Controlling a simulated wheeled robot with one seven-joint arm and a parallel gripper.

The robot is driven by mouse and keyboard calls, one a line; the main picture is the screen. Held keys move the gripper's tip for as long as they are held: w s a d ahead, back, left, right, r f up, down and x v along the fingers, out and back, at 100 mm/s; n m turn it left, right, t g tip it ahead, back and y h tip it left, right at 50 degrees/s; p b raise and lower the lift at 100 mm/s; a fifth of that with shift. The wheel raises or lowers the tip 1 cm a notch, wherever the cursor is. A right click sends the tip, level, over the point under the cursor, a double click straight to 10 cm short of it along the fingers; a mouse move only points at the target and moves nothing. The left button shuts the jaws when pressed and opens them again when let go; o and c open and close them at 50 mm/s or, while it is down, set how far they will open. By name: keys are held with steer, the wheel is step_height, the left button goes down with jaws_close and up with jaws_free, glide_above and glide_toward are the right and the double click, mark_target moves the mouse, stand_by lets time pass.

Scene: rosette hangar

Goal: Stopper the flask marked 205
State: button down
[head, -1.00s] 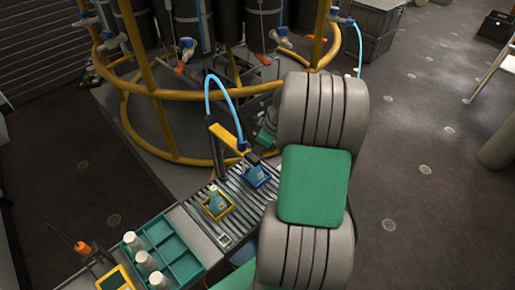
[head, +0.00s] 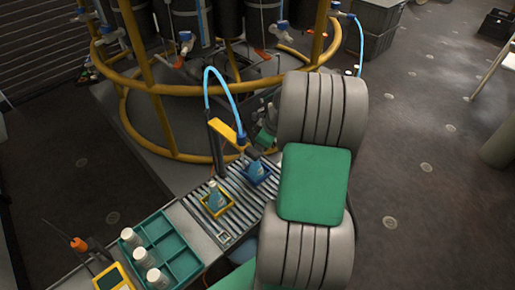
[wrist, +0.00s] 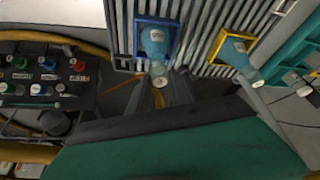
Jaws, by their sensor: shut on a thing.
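A flask with blue contents (wrist: 155,42) sits in a blue square holder (wrist: 138,36) on the roller track; the holder also shows in the head view (head: 257,175). A second flask with blue contents (wrist: 238,52) stands in a yellow holder (wrist: 217,43); it also shows in the head view (head: 215,198). Labels are too small to read. My gripper (wrist: 160,92) is shut on a small pale stopper (wrist: 158,82) at the mouth of the flask in the blue holder. I cannot tell whether the stopper is seated. In the head view my arm hides much of the gripper.
A teal tray (head: 183,262) with several white-topped containers (head: 143,257) stands at the track's near end. A yellow arm with a blue hose (head: 222,130) hangs close to the blue holder. A panel of coloured buttons (wrist: 45,75) is at left in the wrist view. Yellow rails ring the tanks behind.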

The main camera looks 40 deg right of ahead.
steer(key=shift+f+b, duration=0.3)
steer(key=shift+f, duration=0.05)
stand_by(0.3)
steer(key=c, duration=0.6)
jaws_free()
steer(key=shift+o, duration=0.2)
steer(key=shift+r, duration=0.1)
steer(key=shift+r+p, duration=2.05)
steer(key=shift+r, duration=0.95)
